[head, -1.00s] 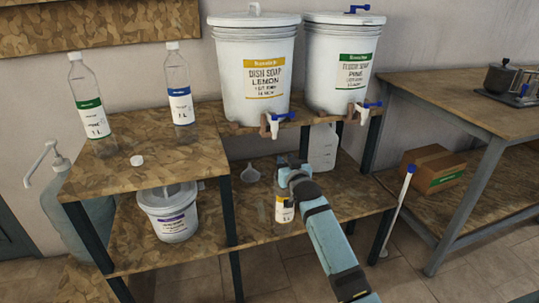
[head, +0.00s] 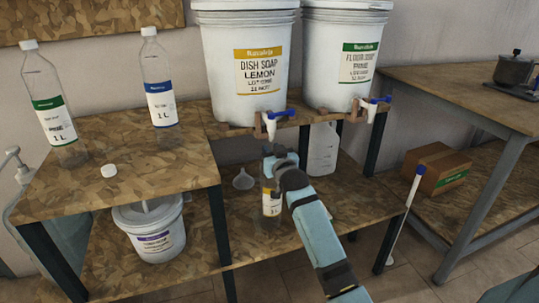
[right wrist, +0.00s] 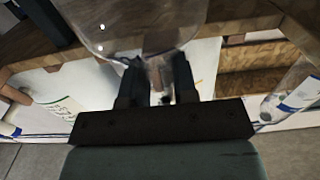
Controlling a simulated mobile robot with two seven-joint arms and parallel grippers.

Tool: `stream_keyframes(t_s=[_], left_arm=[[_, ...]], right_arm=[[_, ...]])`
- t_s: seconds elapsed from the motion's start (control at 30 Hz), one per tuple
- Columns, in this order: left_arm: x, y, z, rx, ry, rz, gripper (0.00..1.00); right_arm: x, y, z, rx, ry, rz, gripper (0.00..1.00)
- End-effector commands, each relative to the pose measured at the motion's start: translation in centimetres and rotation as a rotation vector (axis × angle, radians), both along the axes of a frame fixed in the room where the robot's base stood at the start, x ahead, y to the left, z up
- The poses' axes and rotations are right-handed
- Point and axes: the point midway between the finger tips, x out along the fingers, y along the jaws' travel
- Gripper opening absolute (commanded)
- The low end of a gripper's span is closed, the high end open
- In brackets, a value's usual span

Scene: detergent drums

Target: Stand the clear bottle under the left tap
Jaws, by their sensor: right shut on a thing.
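A clear bottle with a yellow label (head: 271,203) is at the lower shelf, below the left tap (head: 269,123) of the lemon dish soap drum (head: 247,70). My right gripper (head: 278,160) is shut on the bottle, and the arm hides much of it. In the right wrist view the clear bottle (right wrist: 140,28) is between the two fingers (right wrist: 157,88). I cannot tell whether its base touches the shelf. My left gripper is not in view.
A funnel (head: 243,180) lies left of the bottle, and a translucent jug (head: 323,150) stands behind to the right. A second drum (head: 343,60) has its own tap (head: 370,110). A white bucket (head: 150,228) and two capped bottles stand left.

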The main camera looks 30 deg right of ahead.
Motion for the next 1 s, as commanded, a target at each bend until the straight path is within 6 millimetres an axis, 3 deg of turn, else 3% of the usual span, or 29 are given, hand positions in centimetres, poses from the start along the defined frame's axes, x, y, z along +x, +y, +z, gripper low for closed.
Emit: stream_keyframes(t_s=[0.4, 0.43, 0.53, 1.0], left_arm=[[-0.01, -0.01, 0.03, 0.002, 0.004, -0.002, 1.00], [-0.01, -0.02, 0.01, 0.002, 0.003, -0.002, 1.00], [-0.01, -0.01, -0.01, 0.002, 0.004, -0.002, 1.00], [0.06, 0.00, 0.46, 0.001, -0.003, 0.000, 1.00]], right_arm=[[-0.05, 0.01, -0.32, 0.000, 0.000, 0.000, 0.00], [-0.04, 0.01, -0.33, 0.000, 0.000, 0.000, 0.31], [-0.04, 0.00, -0.32, 0.000, 0.000, 0.000, 0.52], [-0.02, 0.01, 0.12, -0.001, 0.001, 0.001, 0.52]])
